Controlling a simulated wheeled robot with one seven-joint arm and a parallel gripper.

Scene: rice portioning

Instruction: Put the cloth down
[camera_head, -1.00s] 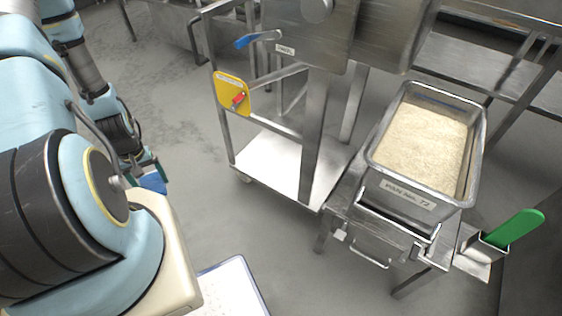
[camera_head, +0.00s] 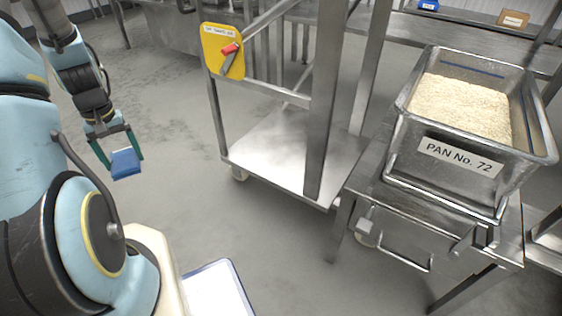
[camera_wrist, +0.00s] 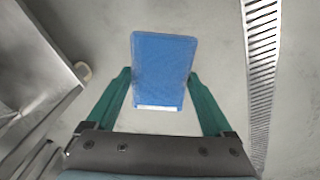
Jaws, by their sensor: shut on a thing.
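The blue cloth (camera_head: 126,164) is a folded block at the left in the head view, held in the air above the grey floor. My gripper (camera_head: 119,152) is shut on it, with one green finger on each side. In the wrist view the cloth (camera_wrist: 162,62) sticks out past the fingertips of my gripper (camera_wrist: 160,78), with a pale strip along its near edge. Only floor shows beneath the cloth.
A steel cart (camera_head: 284,150) with a low shelf and a yellow plate (camera_head: 222,50) stands in the middle. Right of it, a pan of rice (camera_head: 458,158) sits on a steel stand. A floor drain (camera_wrist: 262,60) runs at right in the wrist view. Open floor lies around my gripper.

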